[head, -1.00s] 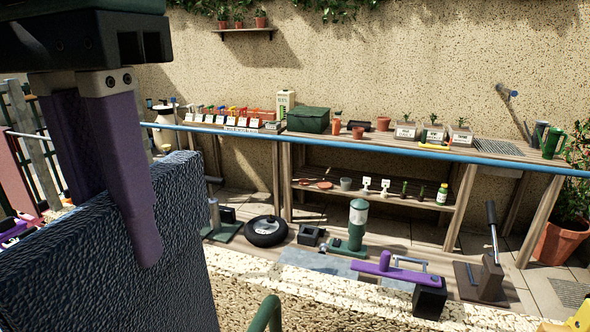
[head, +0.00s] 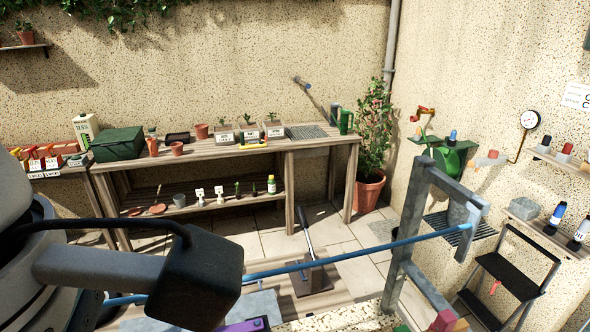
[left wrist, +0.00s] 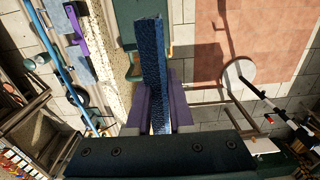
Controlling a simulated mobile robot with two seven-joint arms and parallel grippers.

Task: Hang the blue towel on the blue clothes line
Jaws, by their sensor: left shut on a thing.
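In the left wrist view my left gripper (left wrist: 158,118) has its purple fingers shut on the blue towel (left wrist: 153,55). The towel shows as a narrow, textured dark blue strip standing out beyond the fingers. The blue clothes line (left wrist: 63,62) runs to the left of the towel in this view, apart from it. In the head view the clothes line (head: 345,257) crosses the lower part and meets a grey post (head: 412,220) at right. The towel and both grippers are out of the head view. A part of my arm hides a stretch of the line there.
A wooden potting bench (head: 230,150) with pots and a dark green box (head: 118,143) stands along the back wall. A black step stool (head: 512,265) is at right, near a green wall fixture (head: 448,155). A lever device (head: 312,272) stands behind the line.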

